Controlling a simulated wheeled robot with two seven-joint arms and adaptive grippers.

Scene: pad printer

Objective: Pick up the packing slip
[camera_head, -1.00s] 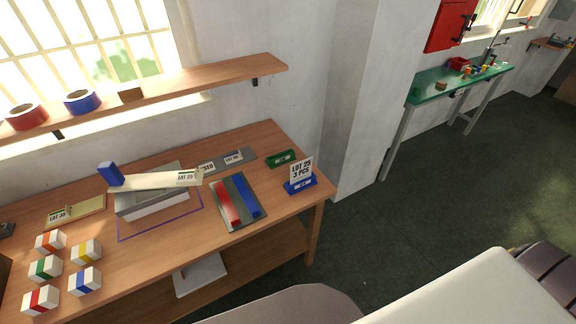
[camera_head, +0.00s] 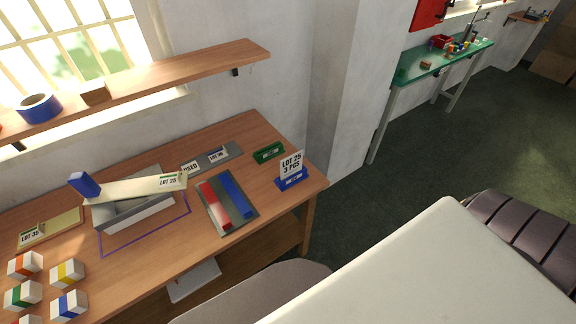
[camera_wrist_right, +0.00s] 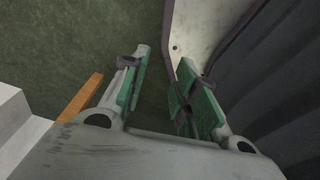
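A white card printed "LOT 25 3 PCS" (camera_head: 291,164) stands upright, leaning slightly, in a blue holder (camera_head: 291,182) near the right end of the wooden bench in the head view. I cannot tell for certain that this card is the packing slip. My right gripper (camera_wrist_right: 163,72) shows in the right wrist view, with its green-padded fingers apart and nothing between them. Dark floor shows behind the gap, so it is away from the card. My left gripper is not in view.
On the bench (camera_head: 255,135) are a green holder (camera_head: 268,153), a grey tray with red and blue bars (camera_head: 246,220), a grey box with a raised "LOT 25" lid (camera_head: 130,188) and several striped blocks. A shelf (camera_head: 190,69) runs above. A green table (camera_head: 440,62) stands farther back.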

